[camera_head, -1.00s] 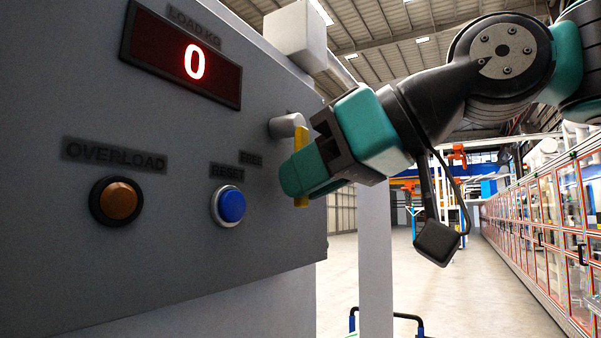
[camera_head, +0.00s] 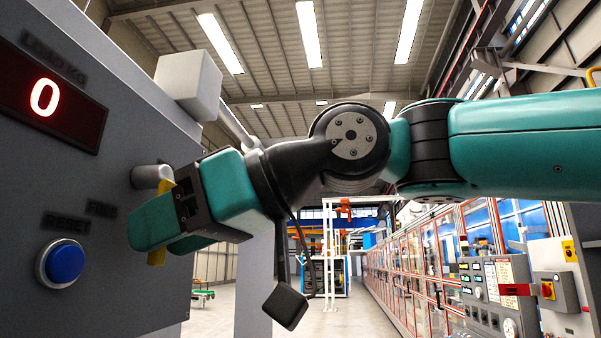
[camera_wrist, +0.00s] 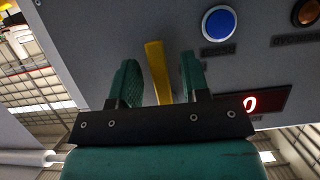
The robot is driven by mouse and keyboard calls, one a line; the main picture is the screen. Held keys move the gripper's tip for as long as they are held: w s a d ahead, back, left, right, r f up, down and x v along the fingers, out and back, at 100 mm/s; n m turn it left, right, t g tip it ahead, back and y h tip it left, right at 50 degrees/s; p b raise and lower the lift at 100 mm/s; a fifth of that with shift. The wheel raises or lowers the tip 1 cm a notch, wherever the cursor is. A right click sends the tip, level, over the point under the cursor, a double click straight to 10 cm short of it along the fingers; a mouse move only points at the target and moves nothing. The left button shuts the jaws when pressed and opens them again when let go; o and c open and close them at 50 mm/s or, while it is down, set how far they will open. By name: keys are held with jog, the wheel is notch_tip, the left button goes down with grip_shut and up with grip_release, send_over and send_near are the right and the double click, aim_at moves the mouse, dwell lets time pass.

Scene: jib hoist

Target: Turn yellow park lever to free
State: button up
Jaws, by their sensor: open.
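The yellow park lever (camera_head: 157,257) hangs upright below a grey round hub (camera_head: 147,176) on the right side of the grey panel. In the head view my gripper (camera_head: 150,228) covers the lever's middle part. In the wrist view the lever (camera_wrist: 156,68) runs between the two green fingers of my gripper (camera_wrist: 160,76). The fingers are open, with a gap visible on both sides of the lever. The label near the lever is partly hidden and hard to read.
The panel also carries a blue reset button (camera_head: 66,262) and a red display (camera_head: 50,92) reading 0. A white box (camera_head: 188,82) tops the panel.

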jog(key=p+v, duration=0.2)
jog(key=v, duration=1.5)
jog(key=shift+f, duration=0.1)
